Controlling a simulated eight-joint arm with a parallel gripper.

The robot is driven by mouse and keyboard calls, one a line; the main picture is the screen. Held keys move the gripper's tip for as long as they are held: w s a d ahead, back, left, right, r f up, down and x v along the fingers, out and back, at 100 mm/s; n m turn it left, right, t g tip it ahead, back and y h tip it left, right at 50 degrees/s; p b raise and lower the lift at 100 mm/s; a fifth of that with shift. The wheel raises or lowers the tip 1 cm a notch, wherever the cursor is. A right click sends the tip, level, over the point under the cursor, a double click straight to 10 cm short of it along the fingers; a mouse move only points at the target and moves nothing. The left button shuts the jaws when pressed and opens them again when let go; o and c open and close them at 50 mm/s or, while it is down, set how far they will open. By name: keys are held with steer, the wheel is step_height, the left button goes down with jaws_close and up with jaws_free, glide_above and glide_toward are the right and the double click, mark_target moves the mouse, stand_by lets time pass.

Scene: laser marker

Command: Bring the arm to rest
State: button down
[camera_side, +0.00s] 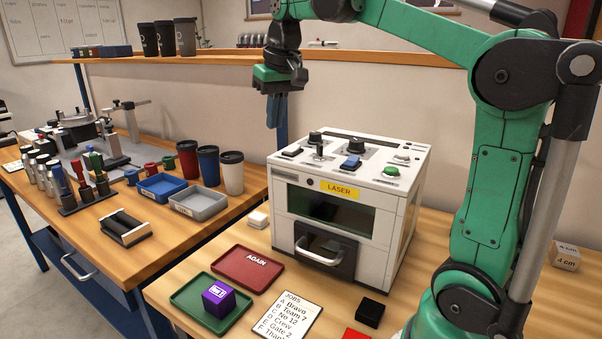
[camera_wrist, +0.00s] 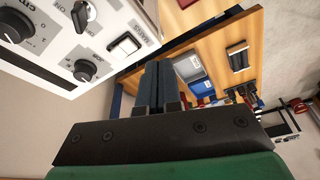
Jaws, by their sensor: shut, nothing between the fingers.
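My green arm is raised on the right of the side view and reaches over to the left. My gripper (camera_side: 277,108) hangs in the air with its fingers pointing down, beside the upper left of the white laser machine (camera_side: 400,215). Its dark fingers are together with nothing between them. In the wrist view the shut fingers (camera_wrist: 158,82) point away from the camera, and the machine's knob panel (camera_wrist: 75,40) is at the upper left. The gripper appears apart from the machine.
A purple cube (camera_side: 219,297) sits on the green tray (camera_side: 188,301). A red tray (camera_side: 247,269) marked AGAIN and a jobs sheet (camera_side: 288,318) lie nearby. A black block (camera_side: 370,312) is before the machine. The left bench holds cups (camera_side: 208,165), bins and tools. A shelf (camera_side: 220,56) runs behind.

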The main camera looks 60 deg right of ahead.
steer(key=s+a+f+n+t, duration=0.2)
steer(key=s+a+f, duration=0.1)
steer(key=a+f, duration=0.3)
steer(key=s+a+f+n+t+y, duration=0.1)
steer(key=s+a+f+n+t, duration=0.1)
steer(key=s+a+f, duration=0.2)
step_height(320, 180, down, 4)
steer(key=shift+a+f+n, duration=0.15)
steer(key=shift+a+n, duration=0.15)
steer(key=shift+a, duration=0.7)
